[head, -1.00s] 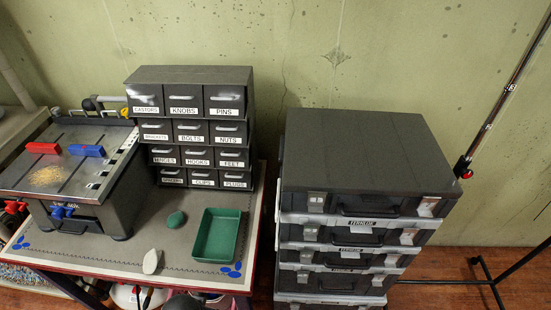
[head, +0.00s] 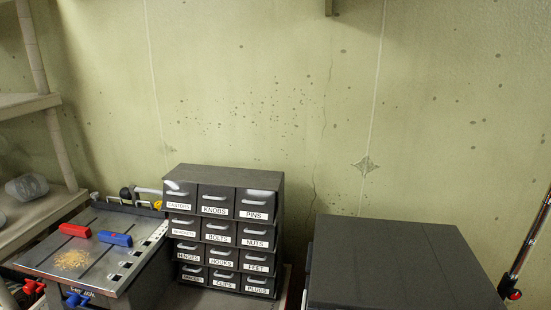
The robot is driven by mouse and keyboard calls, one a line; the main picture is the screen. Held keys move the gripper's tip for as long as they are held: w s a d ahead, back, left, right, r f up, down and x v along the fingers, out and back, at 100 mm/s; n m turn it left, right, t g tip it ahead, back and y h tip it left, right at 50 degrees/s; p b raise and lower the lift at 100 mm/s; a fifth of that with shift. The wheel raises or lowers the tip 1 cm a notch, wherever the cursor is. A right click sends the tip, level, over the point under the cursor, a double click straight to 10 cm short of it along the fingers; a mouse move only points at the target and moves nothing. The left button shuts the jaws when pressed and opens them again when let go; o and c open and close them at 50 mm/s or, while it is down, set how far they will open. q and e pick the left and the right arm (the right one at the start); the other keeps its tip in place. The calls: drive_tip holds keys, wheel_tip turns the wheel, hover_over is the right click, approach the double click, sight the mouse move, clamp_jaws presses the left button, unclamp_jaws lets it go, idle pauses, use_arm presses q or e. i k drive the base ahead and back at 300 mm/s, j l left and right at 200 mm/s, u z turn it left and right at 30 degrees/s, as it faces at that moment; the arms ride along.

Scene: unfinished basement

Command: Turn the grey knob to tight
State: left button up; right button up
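A machine with a flat grey metal top (head: 120,262) stands at the lower left in the head view. A small dark round part (head: 126,193) and a pale bar sit at its back edge; I cannot tell whether this is the grey knob. A red knob (head: 34,287) and a blue knob (head: 77,299) show at the machine's front, near the bottom edge. No clearly grey knob can be made out, and no tight marking is readable. Neither of my grippers is in view.
A red block (head: 75,230), a blue block (head: 115,238) and sawdust (head: 71,259) lie on the machine's top. A labelled drawer cabinet (head: 226,171) stands beside it. Dark stacked cases (head: 395,262) are at right; shelves (head: 30,106) at left.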

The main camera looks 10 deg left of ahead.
sight(95, 195)
drive_tip(key=u, duration=1.4)
drive_tip(key=j, duration=0.1)
drive_tip(key=k+z, duration=0.05)
